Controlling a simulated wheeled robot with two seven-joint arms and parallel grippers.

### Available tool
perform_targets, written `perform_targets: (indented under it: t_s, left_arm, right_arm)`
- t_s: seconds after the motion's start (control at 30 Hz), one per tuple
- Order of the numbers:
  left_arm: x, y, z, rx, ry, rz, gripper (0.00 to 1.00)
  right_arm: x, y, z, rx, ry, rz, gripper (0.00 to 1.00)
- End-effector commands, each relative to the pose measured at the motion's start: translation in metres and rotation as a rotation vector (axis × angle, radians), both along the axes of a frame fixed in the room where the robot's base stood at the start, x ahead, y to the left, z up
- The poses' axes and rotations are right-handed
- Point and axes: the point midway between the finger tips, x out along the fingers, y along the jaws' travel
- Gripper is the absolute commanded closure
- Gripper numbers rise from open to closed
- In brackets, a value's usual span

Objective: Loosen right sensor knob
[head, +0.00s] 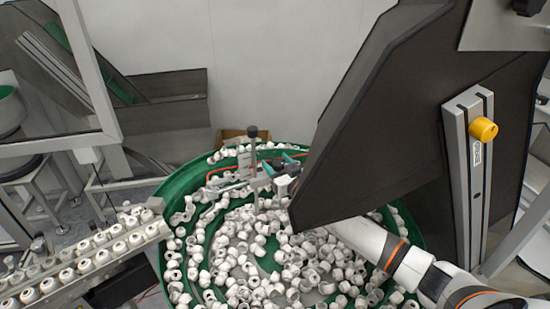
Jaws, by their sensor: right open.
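A sensor bracket assembly with green parts (291,158) sits over the back of the green bowl. A grey post with a dark top (252,132) rises beside it. I cannot tell the right sensor knob apart among these small parts. My right arm comes in from the lower right and passes behind the dark panel. My right gripper (284,185) shows only in part, at the panel's left edge and close to the bracket; it is open. Its fingertips are too small and hidden to tell whether they touch anything. My left gripper is out of view.
The green bowl (172,188) is full of loose white caps (300,262). A large dark panel (385,125) blocks much of the right side. A yellow knob (483,129) sits on a grey rail (469,185). A cap-filled track (85,262) runs at the lower left.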

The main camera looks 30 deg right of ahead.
Motion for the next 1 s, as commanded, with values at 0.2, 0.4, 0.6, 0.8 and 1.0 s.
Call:
perform_targets:
  t_s: [0.2,0.4,0.6,0.8,1.0]
  left_arm:
    - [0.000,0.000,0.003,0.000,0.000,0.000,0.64]
    - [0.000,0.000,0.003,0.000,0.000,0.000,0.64]
    - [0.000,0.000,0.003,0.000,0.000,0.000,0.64]
    - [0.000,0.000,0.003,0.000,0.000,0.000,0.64]
    - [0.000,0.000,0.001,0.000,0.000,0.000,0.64]
  right_arm:
    - [0.015,0.001,0.000,0.000,0.001,0.001,0.45]
    - [0.017,0.001,-0.001,0.000,0.001,0.001,0.45]
    - [0.016,0.001,-0.001,0.000,0.001,0.001,0.61]
    - [0.016,0.001,-0.001,0.000,0.001,0.001,0.89]
    - [0.016,0.001,-0.001,0.000,0.001,0.018,0.89]
